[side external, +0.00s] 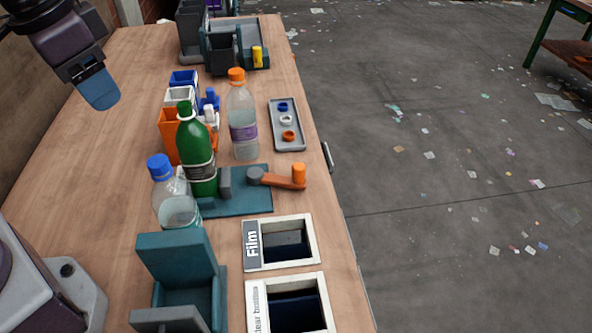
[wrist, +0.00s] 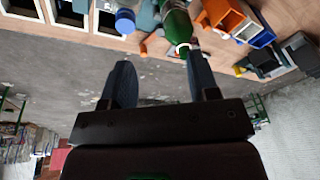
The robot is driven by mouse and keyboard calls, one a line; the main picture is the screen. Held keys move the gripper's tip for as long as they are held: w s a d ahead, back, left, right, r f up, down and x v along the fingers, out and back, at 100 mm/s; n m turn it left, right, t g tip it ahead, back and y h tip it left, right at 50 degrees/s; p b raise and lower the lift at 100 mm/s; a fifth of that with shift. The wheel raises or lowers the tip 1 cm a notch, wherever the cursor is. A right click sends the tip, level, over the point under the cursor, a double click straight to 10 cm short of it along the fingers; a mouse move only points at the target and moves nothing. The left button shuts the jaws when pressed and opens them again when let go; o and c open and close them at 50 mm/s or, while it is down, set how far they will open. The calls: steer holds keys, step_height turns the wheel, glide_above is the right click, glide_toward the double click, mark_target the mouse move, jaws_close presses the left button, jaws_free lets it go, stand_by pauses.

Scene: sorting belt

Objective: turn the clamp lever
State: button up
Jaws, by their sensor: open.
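The clamp lever (side external: 280,182) is an orange bar with an upright orange knob (side external: 299,173) at its right end and a grey pivot at its left. It is mounted on a teal base plate (side external: 240,203). A grey clamp jaw (side external: 225,181) stands beside a green bottle (side external: 197,150); whether they touch I cannot tell. My gripper (side external: 102,103) is high at the upper left, well apart from the lever. In the wrist view, my gripper (wrist: 160,62) is open, with nothing between its two fingers. The green bottle also shows there (wrist: 177,22).
A clear blue-capped bottle (side external: 176,208) and a clear orange-capped bottle (side external: 243,130) stand around the clamp. Orange (side external: 167,138), white and blue bins are behind. A grey cap tray (side external: 275,130) lies beyond the lever. Film chute (side external: 312,240) is nearer. The table edge is right of the lever.

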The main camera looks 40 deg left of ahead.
steer(key=w+d+f+m+g, duration=0.1)
steer(key=w+d+f+m, duration=0.25)
steer(key=w, duration=0.25)
steer(key=w+d+f+m+g, duration=0.1)
steer(key=w+d+f+m, duration=0.15)
steer(key=w+m, duration=0.25)
steer(key=m, duration=2.2)
glide_above(299, 165)
step_height(299, 165, down, 10)
steer(key=shift+g, duration=0.3)
step_height(299, 165, down, 13)
steer(key=shift+r, duration=0.1)
jaws_close()
